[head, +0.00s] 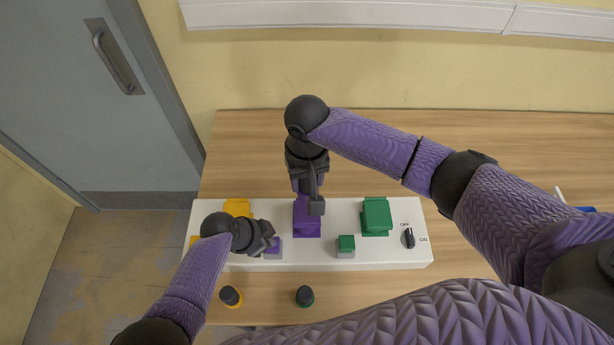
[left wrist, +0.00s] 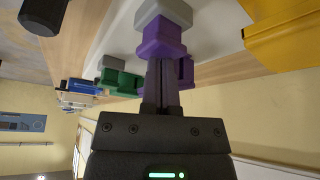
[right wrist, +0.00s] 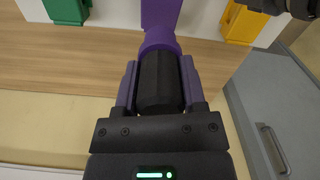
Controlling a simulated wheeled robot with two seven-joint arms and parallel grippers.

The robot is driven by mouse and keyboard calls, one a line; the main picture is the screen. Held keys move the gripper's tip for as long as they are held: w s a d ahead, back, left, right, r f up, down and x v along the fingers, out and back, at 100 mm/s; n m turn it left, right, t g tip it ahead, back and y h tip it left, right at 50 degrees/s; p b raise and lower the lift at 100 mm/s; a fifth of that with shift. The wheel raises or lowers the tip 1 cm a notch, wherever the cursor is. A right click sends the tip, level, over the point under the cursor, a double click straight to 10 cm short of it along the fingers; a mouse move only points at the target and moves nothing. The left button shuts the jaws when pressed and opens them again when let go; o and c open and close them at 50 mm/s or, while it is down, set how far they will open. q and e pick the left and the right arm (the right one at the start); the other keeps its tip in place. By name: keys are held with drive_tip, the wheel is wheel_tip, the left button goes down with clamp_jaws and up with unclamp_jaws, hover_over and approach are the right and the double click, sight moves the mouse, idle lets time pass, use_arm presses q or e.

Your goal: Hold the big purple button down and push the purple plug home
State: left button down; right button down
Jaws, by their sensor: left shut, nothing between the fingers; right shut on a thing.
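The purple button (head: 274,247) is a purple block on a grey base at the front of the white box (head: 400,258). My left gripper (head: 268,240) is shut and empty, its fingertips at the button's purple top (left wrist: 162,38), seemingly touching it. My right gripper (right wrist: 158,82) is shut on the purple plug, a dark cylinder (right wrist: 158,88) with a purple collar (right wrist: 160,43). The plug's collar end faces the purple socket block (head: 307,224) and overlaps it in the right wrist view. I cannot tell how deep it sits.
Yellow (head: 238,207) and green (head: 376,216) socket blocks flank the purple one. A green button (head: 346,244) and an OFF/ON knob (head: 409,238) are at right. A yellow-ringed plug (head: 230,297) and a green-ringed plug (head: 304,296) stand on the table in front.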

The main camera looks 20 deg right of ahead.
use_arm(q)
drive_tip(key=shift+f, duration=0.95)
idle(0.8)
use_arm(e)
hover_over(306, 214)
drive_tip(key=shift+s+d+f, duration=0.1)
drive_tip(key=shift+f, duration=4.8)
drive_tip(key=shift+f, duration=1.4)
unclamp_jaws()
drive_tip(key=shift+f, duration=0.1)
drive_tip(key=shift+r, duration=3.55)
